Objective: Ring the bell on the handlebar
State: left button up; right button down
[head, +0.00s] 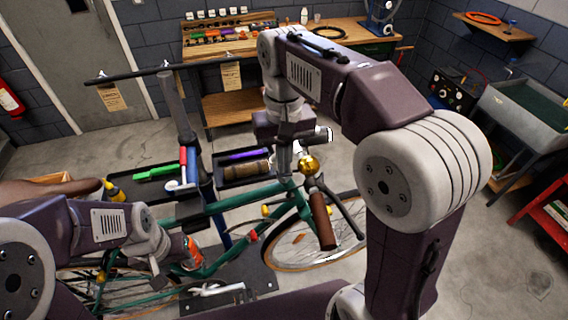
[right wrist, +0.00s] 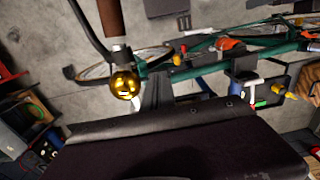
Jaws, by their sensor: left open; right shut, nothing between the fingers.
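The bell (head: 308,165) is a shiny gold dome on the handlebar of the green bike, just above the brown grip (head: 322,220). It also shows in the right wrist view (right wrist: 125,82), left of the fingers. My right gripper (head: 285,170) points down just left of the bell in the head view. It is shut and empty; whether it touches the bell I cannot tell. My left gripper (head: 162,276) is open, low over the rear part of the bike, far from the bell.
The bike's green frame (head: 245,197) is held at a stand with a dark post (head: 180,115). Black trays (head: 228,183) with tools lie behind it. A wooden workbench (head: 215,57) is at the back. Bare floor lies to the right (head: 480,260).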

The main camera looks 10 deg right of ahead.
aim_at(278, 173)
jog(key=shift+w+a+f, duration=0.1)
jog(key=shift+a+f, duration=0.1)
jog(key=shift+f, duration=0.05)
jog(key=shift+a+f+h+p, duration=0.25)
jog(key=shift+a+h+p, duration=0.1)
jog(key=shift+h+p, duration=0.6)
jog(key=shift+a+f+h+p, duration=0.15)
jog(key=shift+f+h+p, duration=0.35)
jog(key=shift+h, duration=0.55)
jog(key=shift+f, duration=0.3)
jog(key=shift+r, duration=0.1)
jog(key=shift+r+p, duration=0.75)
jog(key=shift+p, duration=0.15)
